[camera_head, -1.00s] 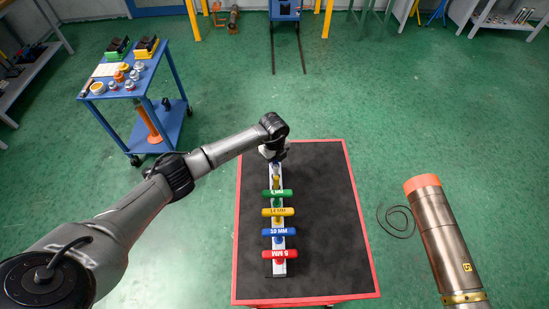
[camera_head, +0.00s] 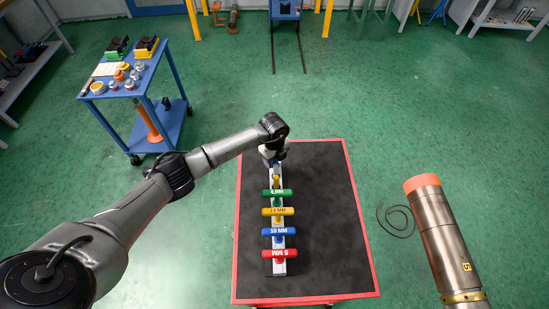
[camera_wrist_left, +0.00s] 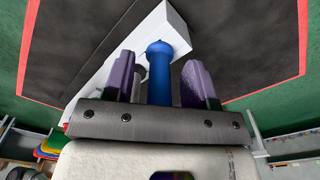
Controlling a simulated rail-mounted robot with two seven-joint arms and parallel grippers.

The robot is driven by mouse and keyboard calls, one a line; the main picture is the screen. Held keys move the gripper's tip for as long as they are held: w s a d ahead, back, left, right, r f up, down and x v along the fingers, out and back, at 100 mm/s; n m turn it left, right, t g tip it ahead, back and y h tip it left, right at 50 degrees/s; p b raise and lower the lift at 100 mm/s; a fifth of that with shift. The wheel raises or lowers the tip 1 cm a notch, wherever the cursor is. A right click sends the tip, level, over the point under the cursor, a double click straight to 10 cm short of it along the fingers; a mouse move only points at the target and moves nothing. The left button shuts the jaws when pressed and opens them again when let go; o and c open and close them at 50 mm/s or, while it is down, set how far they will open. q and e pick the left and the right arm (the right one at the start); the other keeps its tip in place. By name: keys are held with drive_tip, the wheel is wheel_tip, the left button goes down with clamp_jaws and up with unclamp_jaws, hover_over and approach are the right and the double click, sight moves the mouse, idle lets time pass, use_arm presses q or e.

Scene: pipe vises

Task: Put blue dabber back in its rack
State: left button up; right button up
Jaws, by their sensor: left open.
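A blue dabber (camera_wrist_left: 159,75) stands at the end of a white rack (camera_wrist_left: 176,28) in the left wrist view, its far end meeting the rack. How deep it sits in the rack is hidden. My left gripper (camera_wrist_left: 160,82) is open, with its purple fingers on either side of the dabber and visible gaps between. In the head view my left gripper (camera_head: 272,158) is over the far end of the rack (camera_head: 276,177), largely hidden by its own wrist. My right gripper is not in view.
The rack stands on a black-topped, red-edged table (camera_head: 320,220). Green, yellow, blue (camera_head: 278,232) and red T-handles line it. The tabletop to the right is clear. A blue cart (camera_head: 150,80) stands at the left and a large pipe (camera_head: 445,245) at the right.

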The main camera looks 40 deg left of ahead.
use_arm(q)
wheel_tip(320, 180, up, 13)
drive_tip(key=shift+a+f+p, duration=0.15)
drive_tip(key=shift+f+p, duration=0.05)
drive_tip(key=shift+p, duration=0.1)
drive_tip(key=shift+r, duration=0.65)
